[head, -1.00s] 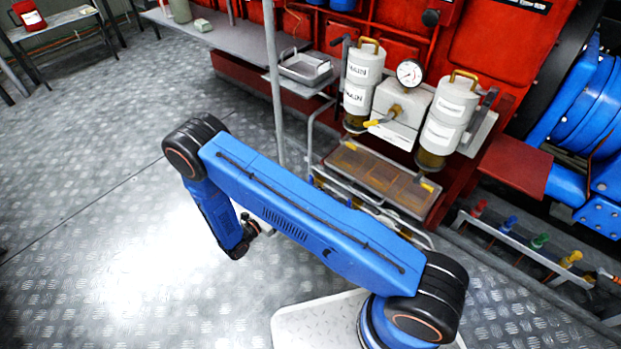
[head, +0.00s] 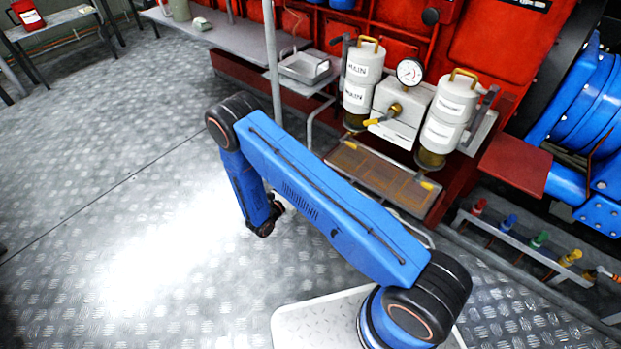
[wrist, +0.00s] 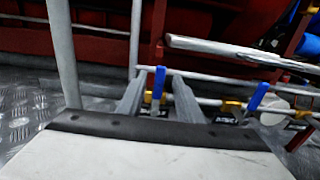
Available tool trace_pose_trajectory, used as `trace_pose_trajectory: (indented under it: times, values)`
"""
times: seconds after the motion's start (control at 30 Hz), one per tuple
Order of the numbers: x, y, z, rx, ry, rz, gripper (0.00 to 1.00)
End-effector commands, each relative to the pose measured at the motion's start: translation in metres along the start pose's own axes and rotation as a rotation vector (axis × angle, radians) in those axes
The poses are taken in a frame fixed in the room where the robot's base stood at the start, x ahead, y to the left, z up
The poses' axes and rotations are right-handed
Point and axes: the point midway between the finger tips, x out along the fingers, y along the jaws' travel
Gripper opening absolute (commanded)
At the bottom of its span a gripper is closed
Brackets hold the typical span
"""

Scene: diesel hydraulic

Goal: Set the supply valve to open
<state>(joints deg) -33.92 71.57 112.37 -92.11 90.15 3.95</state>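In the wrist view two blue-handled valves sit on thin horizontal pipes. The left blue handle (wrist: 158,84) stands upright and shows between my fingers. The right blue handle (wrist: 258,97) is tilted slightly. Dark tags hang by both; the left tag (wrist: 153,112) is partly hidden and I cannot read which valve is the supply. My gripper (wrist: 157,80) is open and empty, its two grey fingers apart and pointing toward the pipes. In the head view my gripper is mostly hidden behind my arm. A yellow lever (head: 374,122) is on the filter block below the gauge (head: 410,72).
A grey post (wrist: 62,50) stands to the left in the wrist view. A thicker metal bar (wrist: 225,52) crosses above the pipes. In the head view a drip tray (head: 384,178) juts out below the filters. Open floor (head: 120,230) lies to the left.

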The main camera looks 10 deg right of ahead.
Motion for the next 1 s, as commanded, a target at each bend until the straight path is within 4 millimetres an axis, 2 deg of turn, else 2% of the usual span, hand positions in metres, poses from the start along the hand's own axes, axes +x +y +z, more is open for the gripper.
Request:
trace_pose_trajectory:
  times: [0.1,0.3,0.7,0.73,0.87,1.0]
  values:
    - [0.019,-0.001,0.0,0.0,0.0,-0.003,0.33]
    - [0.04,0.0,0.0,0.0,0.0,-0.002,0.33]
    - [0.046,0.0,0.0,0.0,0.0,0.0,0.33]
    - [0.046,0.0,0.0,0.0,0.0,0.0,0.3]
    - [0.046,0.0,0.0,0.0,0.0,0.0,0.0]
    - [0.046,0.0,0.0,0.0,0.0,0.0,0.0]
